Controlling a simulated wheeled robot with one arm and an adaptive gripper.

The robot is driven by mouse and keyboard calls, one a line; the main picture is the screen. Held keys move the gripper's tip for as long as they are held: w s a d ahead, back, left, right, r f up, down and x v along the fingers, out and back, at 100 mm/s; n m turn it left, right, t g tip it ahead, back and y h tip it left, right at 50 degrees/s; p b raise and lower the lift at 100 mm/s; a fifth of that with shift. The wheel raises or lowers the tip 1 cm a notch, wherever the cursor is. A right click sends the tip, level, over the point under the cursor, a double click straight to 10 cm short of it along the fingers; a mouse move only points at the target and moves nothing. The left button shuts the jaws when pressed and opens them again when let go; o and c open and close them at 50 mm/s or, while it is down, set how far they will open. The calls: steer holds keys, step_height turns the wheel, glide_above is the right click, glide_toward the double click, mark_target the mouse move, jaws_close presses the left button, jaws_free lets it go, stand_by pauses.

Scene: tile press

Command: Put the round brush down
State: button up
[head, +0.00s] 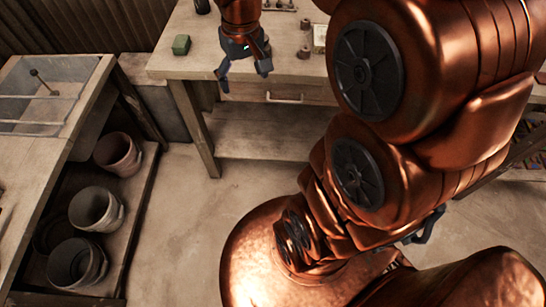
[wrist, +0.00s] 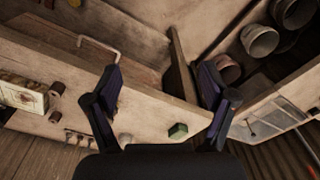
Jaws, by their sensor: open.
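My gripper (head: 243,76) hangs in front of the far workbench's front edge in the head view, its fingers spread. In the wrist view my gripper (wrist: 160,75) is open, with nothing between its two dark fingers. I cannot make out a round brush in either view. The wooden workbench (head: 225,64) has a drawer with a pale handle below its top. The bench top (wrist: 145,116) also shows beyond the fingers in the wrist view.
A green block (head: 181,45) sits on the bench's left part. Brown spools (head: 304,52) and a small box (head: 319,37) stand further right. Several pots (head: 95,208) fill the low shelf at left, below a side bench (head: 22,160). The floor (head: 185,225) between is clear.

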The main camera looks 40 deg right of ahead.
steer(key=s+a+f+g, duration=0.1)
steer(key=s+a, duration=0.2)
steer(key=s, duration=0.6)
steer(key=s+a+f+n+g, duration=0.1)
steer(key=s+a+f, duration=0.1)
steer(key=s, duration=0.8)
steer(key=shift+a, duration=0.8)
